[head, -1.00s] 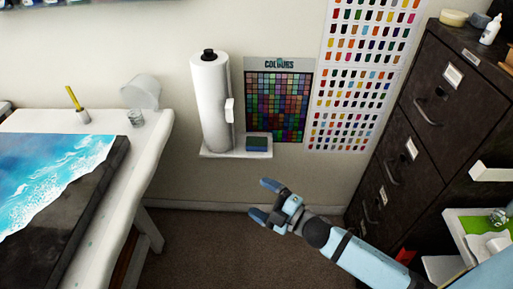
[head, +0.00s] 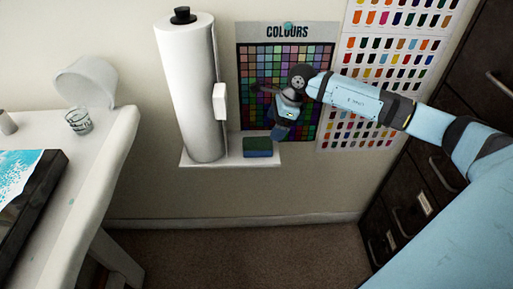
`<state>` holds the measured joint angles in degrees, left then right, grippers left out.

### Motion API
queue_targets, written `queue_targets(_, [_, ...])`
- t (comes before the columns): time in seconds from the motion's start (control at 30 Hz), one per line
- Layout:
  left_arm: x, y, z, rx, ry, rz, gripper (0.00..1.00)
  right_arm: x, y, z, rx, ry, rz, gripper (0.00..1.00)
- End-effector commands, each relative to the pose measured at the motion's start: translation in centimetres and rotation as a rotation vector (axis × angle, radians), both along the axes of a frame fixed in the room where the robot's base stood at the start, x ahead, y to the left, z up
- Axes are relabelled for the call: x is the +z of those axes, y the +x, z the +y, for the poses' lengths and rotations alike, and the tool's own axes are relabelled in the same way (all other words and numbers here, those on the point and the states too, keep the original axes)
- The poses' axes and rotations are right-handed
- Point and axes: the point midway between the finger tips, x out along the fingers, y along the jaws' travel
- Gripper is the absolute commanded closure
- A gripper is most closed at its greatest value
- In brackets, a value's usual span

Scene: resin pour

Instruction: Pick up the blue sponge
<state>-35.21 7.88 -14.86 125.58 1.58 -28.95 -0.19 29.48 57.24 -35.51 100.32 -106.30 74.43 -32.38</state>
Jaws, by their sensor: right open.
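The blue sponge (head: 257,147), with a darker green layer on top, lies on a small white wall shelf (head: 228,160), to the right of a paper roll. My right gripper (head: 269,112) is in front of the colour chart, just above the sponge in the picture. It is open and empty, and one fingertip shows close to the sponge's upper right. I cannot tell the exact depth gap between them. My left gripper is not in view.
A tall white paper towel roll (head: 190,90) with a black top stands on the shelf, close left of the sponge. A colours chart (head: 325,60) hangs behind my gripper. A worktable (head: 105,150) is at left and dark drawers (head: 425,175) at right.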

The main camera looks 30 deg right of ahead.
Motion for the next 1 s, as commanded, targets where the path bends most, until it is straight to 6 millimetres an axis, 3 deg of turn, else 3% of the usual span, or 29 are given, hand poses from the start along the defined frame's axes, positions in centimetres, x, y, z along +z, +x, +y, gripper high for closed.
queue_targets(0.1, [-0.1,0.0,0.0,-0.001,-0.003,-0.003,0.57,-2.1,0.5,0.8,-0.001,0.003,0.000,0.08])
queue_targets(0.47, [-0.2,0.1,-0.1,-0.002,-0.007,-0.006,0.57,-4.7,0.9,1.9,0.000,0.005,0.000,0.08])
queue_targets(0.7, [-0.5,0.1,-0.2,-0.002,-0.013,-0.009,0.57,-7.9,1.4,3.3,-0.002,0.007,-0.001,0.08])
queue_targets(1.0, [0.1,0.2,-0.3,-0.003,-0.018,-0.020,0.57,-8.4,1.6,3.4,-0.002,0.004,-0.001,0.11])
